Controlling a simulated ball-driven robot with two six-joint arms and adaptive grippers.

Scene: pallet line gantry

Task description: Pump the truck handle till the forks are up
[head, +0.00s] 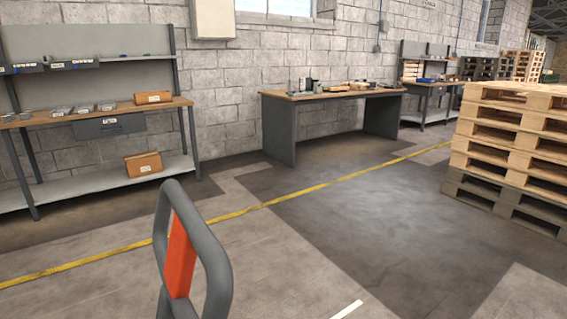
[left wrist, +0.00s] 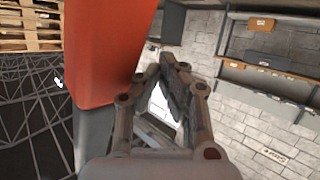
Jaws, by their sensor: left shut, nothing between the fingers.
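The truck handle (head: 219,262) is a grey loop with an orange-red panel (head: 180,257) in it. It stands at the bottom left of centre in the head view, tilted. In the left wrist view a large orange-red part (left wrist: 108,50) with a grey piece below it fills the upper left, close to my left gripper. My left gripper (left wrist: 170,72) shows only in the left wrist view. Its fingers are shut and empty, to the right of the orange-red part. Whether they touch it cannot be told. The forks and my right gripper are out of view.
A workbench (head: 60,116) with a shelf and boxes stands at the left wall. A desk (head: 278,128) with small items stands at the wall's middle. A pallet stack (head: 510,140) is at the right. The floor (head: 400,220) between is clear, crossed by a yellow line (head: 262,205).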

